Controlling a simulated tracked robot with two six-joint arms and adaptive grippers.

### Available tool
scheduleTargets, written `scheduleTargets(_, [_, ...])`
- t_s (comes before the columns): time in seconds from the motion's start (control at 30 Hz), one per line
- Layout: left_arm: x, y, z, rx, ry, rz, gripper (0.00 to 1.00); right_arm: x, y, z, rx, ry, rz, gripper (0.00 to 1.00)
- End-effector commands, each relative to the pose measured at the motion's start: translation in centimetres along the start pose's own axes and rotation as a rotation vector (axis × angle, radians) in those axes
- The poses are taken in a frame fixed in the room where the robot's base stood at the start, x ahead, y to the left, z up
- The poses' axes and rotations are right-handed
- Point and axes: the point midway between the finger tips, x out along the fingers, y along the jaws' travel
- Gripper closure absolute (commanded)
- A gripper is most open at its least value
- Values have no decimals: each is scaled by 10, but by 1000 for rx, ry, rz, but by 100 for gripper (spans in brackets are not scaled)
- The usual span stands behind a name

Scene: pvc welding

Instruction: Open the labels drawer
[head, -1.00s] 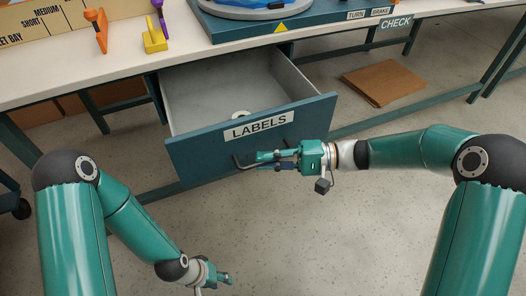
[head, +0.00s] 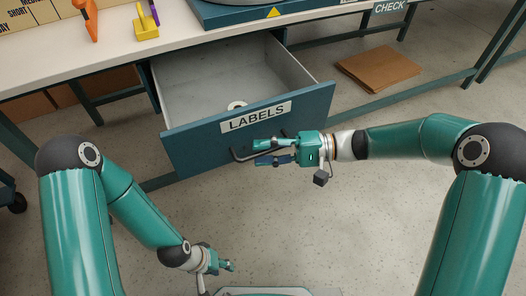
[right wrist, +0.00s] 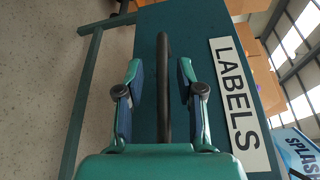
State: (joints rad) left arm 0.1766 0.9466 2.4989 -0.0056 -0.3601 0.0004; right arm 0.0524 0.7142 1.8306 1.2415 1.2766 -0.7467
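The labels drawer (head: 190,148) is pulled out from under the bench, its inside visible from above. A white roll (head: 236,105) lies inside near the front panel. The panel carries a white LABELS sign (head: 256,116), also seen in the right wrist view (right wrist: 238,92). My right gripper (head: 258,152) is at the panel, its fingers spread either side of the dark bar handle (right wrist: 163,75). The right wrist view shows gaps between the handle and both fingers. My left gripper (head: 230,266) hangs low over the floor, away from the drawer; its fingers are too small to judge.
The white benchtop (head: 100,50) runs above the drawer, with an orange tool (head: 90,20) and a yellow block (head: 145,24) on it. Flat brown cardboard (head: 378,69) lies on the floor to the right. The floor before the drawer is clear.

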Motion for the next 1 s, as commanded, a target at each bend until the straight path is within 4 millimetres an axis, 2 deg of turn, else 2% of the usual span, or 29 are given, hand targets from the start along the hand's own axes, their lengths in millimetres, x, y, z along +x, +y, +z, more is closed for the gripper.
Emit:
scheduleTargets(0.13, [-1, 0, 0, 0, 0, 0, 60, -5, -1, -1, -1, 2, -1, 63])
scheduleTargets(0.27, [-1, 0, 0, 0, 0, 0, 60, -19, -1, -1, -2, 3, -3, 63])
scheduleTargets(0.6, [-1, 0, 0, 0, 0, 0, 60, -85, 1, 0, -1, 4, 0, 63])
scheduleTargets(0.73, [-1, 0, 0, 0, 0, 0, 60, -105, 1, 0, -1, 2, 0, 63])
scheduleTargets(1.0, [-1, 0, 0, 0, 0, 0, 60, -120, 2, 1, 1, -2, 1, 63])
